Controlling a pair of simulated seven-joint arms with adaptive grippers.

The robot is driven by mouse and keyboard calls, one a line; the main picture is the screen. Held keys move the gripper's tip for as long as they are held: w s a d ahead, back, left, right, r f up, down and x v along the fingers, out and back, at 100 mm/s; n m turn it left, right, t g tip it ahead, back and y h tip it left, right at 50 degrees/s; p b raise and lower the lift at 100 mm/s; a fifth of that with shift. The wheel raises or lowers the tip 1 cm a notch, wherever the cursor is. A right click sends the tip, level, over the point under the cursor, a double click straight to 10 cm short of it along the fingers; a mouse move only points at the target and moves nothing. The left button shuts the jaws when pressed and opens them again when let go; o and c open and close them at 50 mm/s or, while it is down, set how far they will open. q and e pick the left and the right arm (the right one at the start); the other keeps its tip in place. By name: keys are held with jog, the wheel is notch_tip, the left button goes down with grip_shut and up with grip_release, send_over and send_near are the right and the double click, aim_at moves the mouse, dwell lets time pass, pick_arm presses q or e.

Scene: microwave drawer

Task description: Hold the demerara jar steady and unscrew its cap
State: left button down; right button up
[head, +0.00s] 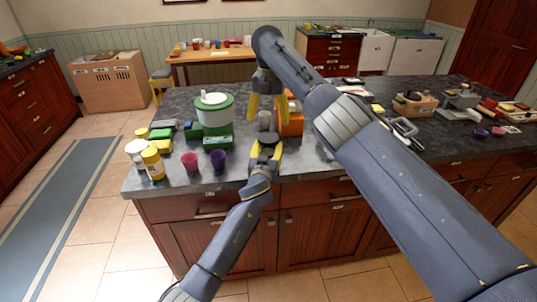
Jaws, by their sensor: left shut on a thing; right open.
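The demerara jar seems to be the small grey cylinder (264,122) standing near the front of the dark stone counter, in the middle of the head view. My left gripper (265,146) reaches in from the front and is shut on its lower part, which the gripper largely hides. My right gripper (267,112) points down from above, its yellow fingers open and spread on either side of the jar's top. I cannot tell whether the fingers touch the cap. The cap cannot be made out apart from the jar.
An orange box (291,122) stands close right of the jar. A green-and-white pot (214,108) stands to the left, with a red cup (190,161) and a purple cup (218,159) in front. A yellow bottle (153,163) stands near the counter's left edge.

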aim_at(269, 137)
jog(key=m, duration=0.6)
jog(key=shift+d+r+m, duration=0.1)
jog(key=shift+m, duration=0.2)
jog(key=m, duration=0.7)
jog(key=shift+m, duration=0.3)
jog(key=m, duration=2.2)
jog(key=shift+m, duration=0.3)
jog(key=m, duration=0.8)
jog(key=shift+f, duration=4.05)
